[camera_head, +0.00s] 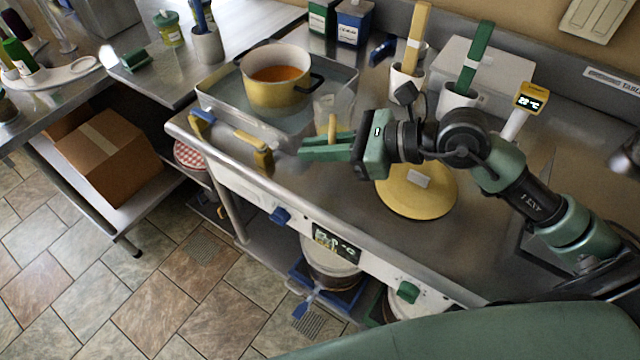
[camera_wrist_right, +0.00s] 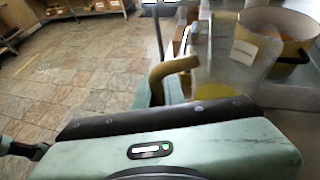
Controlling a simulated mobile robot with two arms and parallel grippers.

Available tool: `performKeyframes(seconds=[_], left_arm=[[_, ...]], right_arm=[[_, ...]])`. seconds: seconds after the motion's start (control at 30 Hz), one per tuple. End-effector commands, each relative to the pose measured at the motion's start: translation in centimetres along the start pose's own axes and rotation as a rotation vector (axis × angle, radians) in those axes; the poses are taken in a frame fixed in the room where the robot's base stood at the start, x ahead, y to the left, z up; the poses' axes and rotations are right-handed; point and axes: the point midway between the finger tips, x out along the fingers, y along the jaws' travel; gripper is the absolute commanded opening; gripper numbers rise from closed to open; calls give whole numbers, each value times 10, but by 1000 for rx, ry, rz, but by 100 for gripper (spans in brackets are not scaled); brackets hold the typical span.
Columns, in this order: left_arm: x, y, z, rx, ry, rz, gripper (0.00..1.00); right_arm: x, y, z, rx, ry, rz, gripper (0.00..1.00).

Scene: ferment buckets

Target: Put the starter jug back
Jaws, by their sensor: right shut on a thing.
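The starter jug (camera_head: 338,102) appears as a clear, see-through vessel with a yellow handle, just right of the steel tray in the head view. My right gripper (camera_head: 312,149) reaches in from the right and is shut on the jug's handle (camera_head: 332,126). In the right wrist view, the bent yellow handle (camera_wrist_right: 170,70) is at the fingers, with the clear jug wall (camera_wrist_right: 226,65) beside it. The jug's base is hidden, so I cannot tell whether it touches the counter. My left gripper is not in view.
A pot of orange liquid (camera_head: 275,88) stands in the steel tray (camera_head: 222,103) left of the jug. A round yellow lid (camera_head: 412,200) lies on the counter below my right arm. White holders with yellow and green paddles (camera_head: 472,60) stand behind. Levers line the counter's front edge.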

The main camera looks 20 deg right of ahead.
Motion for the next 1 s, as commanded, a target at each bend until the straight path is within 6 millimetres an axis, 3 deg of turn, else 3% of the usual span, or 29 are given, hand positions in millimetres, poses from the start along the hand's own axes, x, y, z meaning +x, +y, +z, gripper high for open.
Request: performKeyframes(seconds=[0.2,0.63,1.0], left_arm=[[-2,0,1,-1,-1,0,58],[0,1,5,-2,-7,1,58],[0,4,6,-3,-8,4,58]], right_arm=[[21,2,-50,5,1,1,0],[41,2,-98,3,0,0,0],[45,2,-107,-2,-1,0,0]])
